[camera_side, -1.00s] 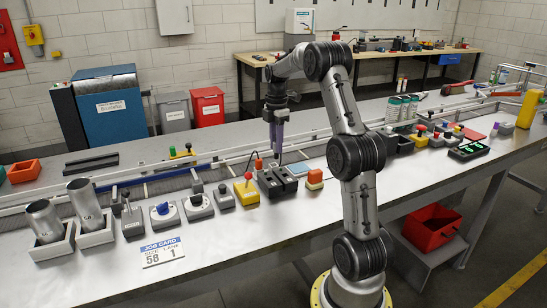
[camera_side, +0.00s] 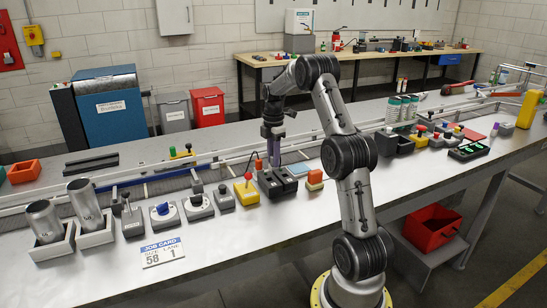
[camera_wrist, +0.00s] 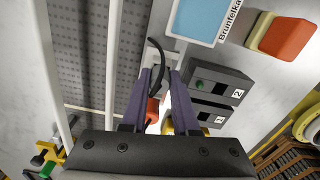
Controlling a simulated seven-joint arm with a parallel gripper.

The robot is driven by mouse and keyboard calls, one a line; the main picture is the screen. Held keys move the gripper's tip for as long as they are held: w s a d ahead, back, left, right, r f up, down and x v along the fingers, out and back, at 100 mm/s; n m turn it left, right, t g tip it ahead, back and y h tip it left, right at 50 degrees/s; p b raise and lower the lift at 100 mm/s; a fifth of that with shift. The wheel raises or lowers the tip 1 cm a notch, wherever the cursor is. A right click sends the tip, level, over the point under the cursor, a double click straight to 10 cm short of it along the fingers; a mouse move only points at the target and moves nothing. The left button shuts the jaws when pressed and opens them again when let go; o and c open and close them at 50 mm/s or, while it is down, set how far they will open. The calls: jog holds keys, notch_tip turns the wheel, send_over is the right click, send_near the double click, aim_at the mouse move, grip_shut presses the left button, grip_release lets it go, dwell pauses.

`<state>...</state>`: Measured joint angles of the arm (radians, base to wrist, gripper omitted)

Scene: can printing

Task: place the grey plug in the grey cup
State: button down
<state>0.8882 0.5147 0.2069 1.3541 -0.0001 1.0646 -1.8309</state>
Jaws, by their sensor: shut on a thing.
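My gripper (camera_side: 273,165) points down just behind a pair of dark grey boxes. In the wrist view its two purple fingers (camera_wrist: 169,72) are close together. A black curved cable (camera_wrist: 158,58) shows by the fingertips; the grey plug itself is mostly hidden between the fingers. I cannot make out the grey cup for certain. The dark grey boxes (camera_side: 284,181) lie right of the fingers in the wrist view (camera_wrist: 211,93), carry number labels, and one has a green light. A pale surface (camera_wrist: 158,52) lies under the fingertips. I cannot tell whether the plug touches anything.
A yellow base with a red knob (camera_side: 246,191) stands left. Two metal cans (camera_side: 44,221) sit in grey holders at far left.

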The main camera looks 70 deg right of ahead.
jog(key=c, duration=0.7)
grip_release()
notch_tip(320, 180, up, 12)
jog(key=w+a+r+m+t, duration=0.1)
jog(key=a+r, duration=0.2)
jog(key=a, duration=0.4)
jog(key=w+a+r+m, duration=0.1)
jog(key=a+r, duration=0.2)
jog(key=a, duration=0.3)
jog(key=s+a+m+t, duration=0.1)
jog(key=s+a+m, duration=0.15)
jog(key=a, duration=0.45)
jog(key=s+a+m+t+h, duration=0.1)
jog(key=s+a, duration=0.3)
jog(key=a, duration=0.2)
jog(key=s+a+m+t, duration=0.1)
jog(key=s+a+m, duration=0.15)
jog(key=a, duration=0.45)
jog(key=s+a+f+m, duration=0.1)
jog(key=s+a, duration=0.1)
jog(key=s+a+f+m+t, duration=0.1)
jog(key=s+a+f, duration=0.1)
jog(key=s, duration=0.1)
jog(key=s+a+f+y, duration=0.1)
jog(key=s+a+f, duration=0.1)
jog(key=s, duration=0.1)
jog(key=shift+s+f+m+t, duration=0.15)
jog(key=shift+m+t, duration=0.15)
jog(key=shift+m, duration=0.1)
